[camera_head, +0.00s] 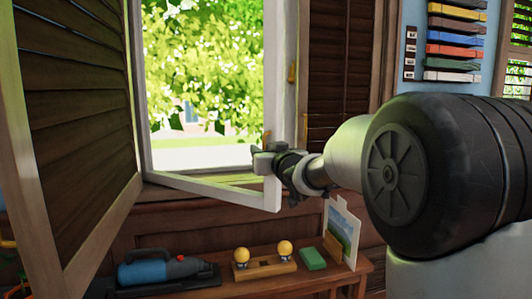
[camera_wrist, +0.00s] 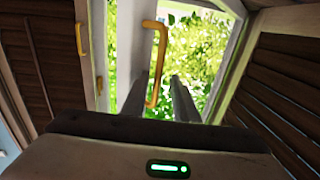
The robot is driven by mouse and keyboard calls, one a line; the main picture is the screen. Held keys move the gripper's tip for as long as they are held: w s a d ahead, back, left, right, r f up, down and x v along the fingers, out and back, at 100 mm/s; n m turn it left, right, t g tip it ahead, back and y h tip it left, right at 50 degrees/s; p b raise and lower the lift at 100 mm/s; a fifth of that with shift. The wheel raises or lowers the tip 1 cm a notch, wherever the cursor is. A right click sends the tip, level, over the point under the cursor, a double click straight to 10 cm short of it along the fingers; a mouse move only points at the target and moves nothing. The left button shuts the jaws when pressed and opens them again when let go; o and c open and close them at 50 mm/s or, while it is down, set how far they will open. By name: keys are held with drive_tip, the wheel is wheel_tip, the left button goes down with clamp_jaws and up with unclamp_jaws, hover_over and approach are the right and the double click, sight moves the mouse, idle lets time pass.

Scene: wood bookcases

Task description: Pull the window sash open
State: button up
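The white-framed window sash (camera_head: 272,85) stands ajar in the head view, its lower right corner jutting into the room past the sill. My gripper (camera_head: 266,161) is at the lower part of its right stile, overlapping it in the picture. In the wrist view the sash's white stile (camera_wrist: 130,45) carries a long yellow handle (camera_wrist: 155,65). My gripper's two dark fingers (camera_wrist: 160,90) are apart, and the handle appears between them. I cannot tell whether either finger touches it. In the head view the handle is mostly hidden by my gripper.
A louvred wooden shutter (camera_head: 80,130) stands open at left, and another (camera_head: 340,60) is right of the window. Below, a wooden bench (camera_head: 290,284) holds a blue tool (camera_head: 155,272), a block with yellow knobs (camera_head: 265,268), a green block (camera_head: 312,259) and a picture card (camera_head: 343,230).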

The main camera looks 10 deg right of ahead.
drive_tip(key=p+v, duration=0.2)
drive_tip(key=v, duration=1.5)
drive_tip(key=shift+s, duration=0.2)
drive_tip(key=shift+a, duration=0.15)
drive_tip(key=s+d+f+m+g+h, duration=0.2)
drive_tip(key=s+d+f+g+h, duration=0.25)
drive_tip(key=s+f, duration=0.35)
drive_tip(key=s+a+f+g, duration=0.2)
drive_tip(key=s+f+g, duration=0.2)
drive_tip(key=s, duration=0.5)
drive_tip(key=s+a+f+g, duration=0.2)
drive_tip(key=s+f+g, duration=0.15)
drive_tip(key=s, duration=0.55)
wheel_tip(320, 180, up, 21)
drive_tip(key=p, duration=2.2)
drive_tip(key=shift+s+a+r+y, duration=0.2)
drive_tip(key=shift+s+a+y, duration=0.05)
drive_tip(key=shift+s+y, duration=0.1)
